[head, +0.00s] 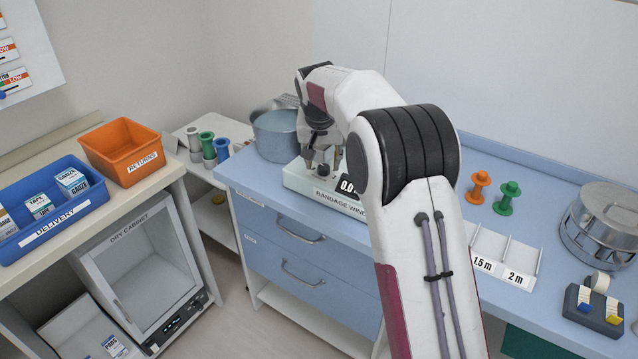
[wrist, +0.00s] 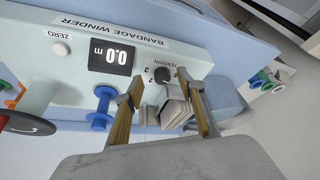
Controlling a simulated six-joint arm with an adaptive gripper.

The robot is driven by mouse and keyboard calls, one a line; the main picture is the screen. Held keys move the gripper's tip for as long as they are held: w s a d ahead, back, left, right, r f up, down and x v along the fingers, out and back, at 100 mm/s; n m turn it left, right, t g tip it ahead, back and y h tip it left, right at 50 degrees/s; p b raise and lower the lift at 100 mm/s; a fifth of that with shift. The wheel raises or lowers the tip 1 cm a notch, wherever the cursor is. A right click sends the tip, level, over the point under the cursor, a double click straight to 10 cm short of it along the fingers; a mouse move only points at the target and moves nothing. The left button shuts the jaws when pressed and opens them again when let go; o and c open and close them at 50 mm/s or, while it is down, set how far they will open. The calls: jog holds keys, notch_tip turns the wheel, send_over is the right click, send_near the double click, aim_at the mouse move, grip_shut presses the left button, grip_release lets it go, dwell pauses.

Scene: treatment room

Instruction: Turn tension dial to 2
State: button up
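The bandage winder (head: 300,180) stands on the blue counter, partly hidden behind my arm. In the wrist view its face (wrist: 70,75) appears upside down. The small dark tension dial (wrist: 162,75) sits beside the word TENSION, with small numbers around it. I cannot clearly read which number it points to. My gripper (wrist: 164,92) is open, its two fingers apart with the dial just beyond and between their tips. I see no contact with the dial.
The winder's display (wrist: 110,57) reads 0.0 m, with a white ZERO button (wrist: 62,48) beside it. Orange (head: 480,186) and green (head: 508,198) spools stand right.

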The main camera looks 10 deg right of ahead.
jog(key=s+a, duration=0.2)
jog(key=s, duration=0.7)
jog(key=shift+a, duration=0.3)
dwell(0.4)
